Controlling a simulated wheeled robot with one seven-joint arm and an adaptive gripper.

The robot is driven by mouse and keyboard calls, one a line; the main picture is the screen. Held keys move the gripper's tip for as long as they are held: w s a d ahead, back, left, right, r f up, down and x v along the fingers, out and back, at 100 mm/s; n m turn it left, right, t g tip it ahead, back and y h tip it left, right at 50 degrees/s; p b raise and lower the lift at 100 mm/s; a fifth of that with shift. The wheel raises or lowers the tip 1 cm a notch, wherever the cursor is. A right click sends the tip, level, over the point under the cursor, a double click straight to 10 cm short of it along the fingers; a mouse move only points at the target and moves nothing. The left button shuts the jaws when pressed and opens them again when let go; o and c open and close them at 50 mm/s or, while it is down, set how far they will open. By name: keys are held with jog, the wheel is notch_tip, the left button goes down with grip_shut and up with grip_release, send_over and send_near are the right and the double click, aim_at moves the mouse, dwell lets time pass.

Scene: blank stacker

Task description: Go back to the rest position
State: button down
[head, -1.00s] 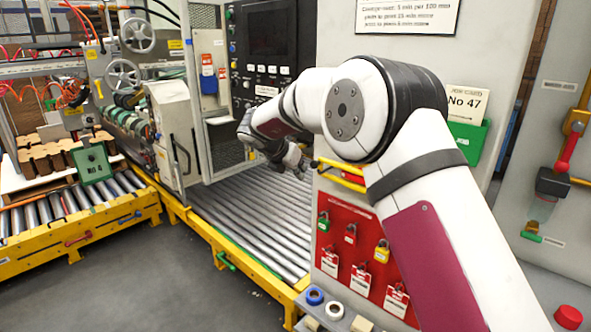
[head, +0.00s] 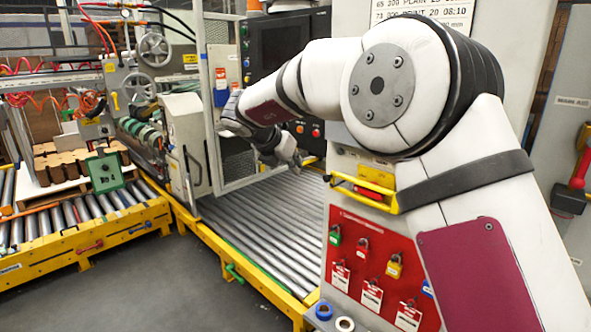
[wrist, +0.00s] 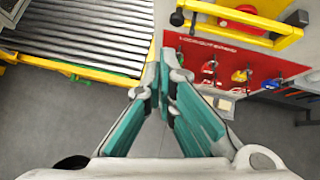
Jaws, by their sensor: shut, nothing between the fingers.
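My gripper (head: 290,160) shows small in the head view, at the end of my white arm, in front of the control cabinet and above the roller conveyor. In the wrist view my gripper (wrist: 163,70) points away from the camera. Its teal-padded fingers meet at the tips, with nothing between them. Below the fingertips is bare grey floor, with the conveyor to the upper left and the red lockout board to the right. My arm hides part of the control cabinet in the head view.
The roller conveyor (head: 262,222) has a yellow frame. The red lockout board (head: 372,262) carries padlocks and tags, below a yellow handle rail (head: 362,192). Stacked brown blanks (head: 75,163) and a green block (head: 105,172) sit at left. Grey floor (head: 150,285) is clear at lower left.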

notch_tip(320, 180, up, 18)
jog(key=s+d+n+t+y, duration=0.1)
jog(key=d+n+t+y, duration=0.2)
jog(key=n+t, duration=0.6)
jog(key=s+r+n+g+y+p, duration=0.15)
jog(key=s+r+n+y, duration=0.3)
jog(key=s+n, duration=0.7)
jog(key=s+d+f+n+g, duration=0.3)
jog(key=s+d+f+n, duration=0.2)
jog(key=s, duration=0.7)
jog(key=s+d+f+n+g+h, duration=0.1)
jog(key=s+d+f+n+g, duration=0.3)
jog(key=s+f+n, duration=0.5)
jog(key=s+d+f+n+g+h, duration=0.1)
jog(key=s+d+f+n+g, duration=0.3)
jog(key=s, duration=1.1)
notch_tip(320, 180, down, 4)
jog(key=d+n, duration=0.2)
jog(key=n, duration=0.2)
jog(key=shift+s+d, duration=0.15)
jog(key=shift+d, duration=0.25)
